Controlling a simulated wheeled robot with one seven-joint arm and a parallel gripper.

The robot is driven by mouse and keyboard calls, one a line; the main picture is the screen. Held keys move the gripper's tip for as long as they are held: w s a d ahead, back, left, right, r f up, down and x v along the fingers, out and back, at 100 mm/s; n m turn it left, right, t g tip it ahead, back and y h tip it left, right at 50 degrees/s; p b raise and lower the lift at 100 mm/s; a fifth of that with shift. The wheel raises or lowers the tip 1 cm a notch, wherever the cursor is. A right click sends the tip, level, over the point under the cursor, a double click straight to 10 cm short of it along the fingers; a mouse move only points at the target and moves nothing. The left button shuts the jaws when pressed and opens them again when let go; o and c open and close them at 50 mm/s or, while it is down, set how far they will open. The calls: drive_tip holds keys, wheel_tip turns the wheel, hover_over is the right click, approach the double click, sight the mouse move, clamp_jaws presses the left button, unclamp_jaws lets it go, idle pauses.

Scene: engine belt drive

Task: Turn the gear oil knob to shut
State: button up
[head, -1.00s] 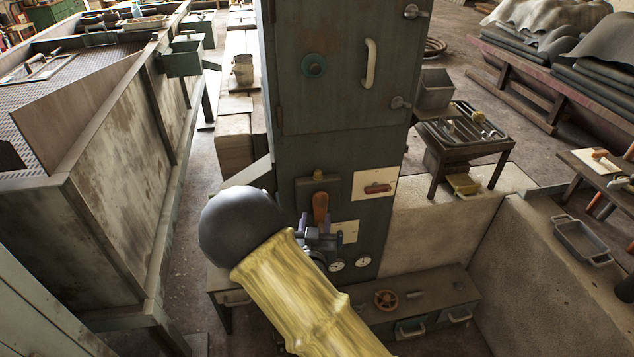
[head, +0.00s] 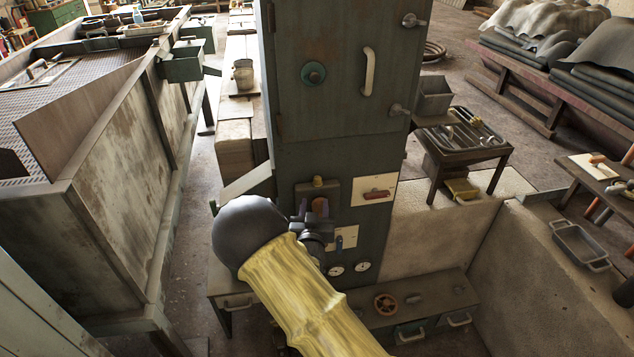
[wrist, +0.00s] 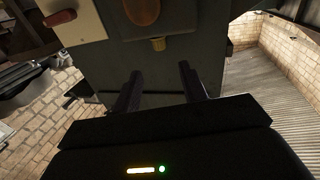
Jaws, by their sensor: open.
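A dark plate on the front of the tall green cabinet (head: 345,170) carries a small yellow-brown knob (head: 318,182) and, below it, an orange-brown handle (head: 321,206). I cannot read which control is the gear oil knob. My gripper (head: 312,214) is in front of this plate and hides the lower part of the handle.
A cream plate with a red handle (head: 377,194) is right of the dark plate. Gauges (head: 336,270) are lower down. A low bench with a handwheel (head: 385,304) stands below. A teal knob (head: 314,73) and a pale door handle (head: 369,70) are higher up.

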sight(318, 181)
drive_tip(key=w+p, duration=0.1)
drive_tip(key=w, duration=0.8)
drive_tip(key=shift+w+a+p, duration=0.15)
drive_tip(key=shift+w+p, duration=0.15)
drive_tip(key=shift+w, duration=0.1)
drive_tip(key=shift+w+d, duration=0.25)
drive_tip(key=shift+s+a, duration=0.1)
drive_tip(key=shift+a, duration=0.1)
drive_tip(key=shift+s+a, duration=0.1)
drive_tip(key=shift+a, duration=0.05)
drive_tip(key=shift+c, duration=1.2)
clamp_jaws()
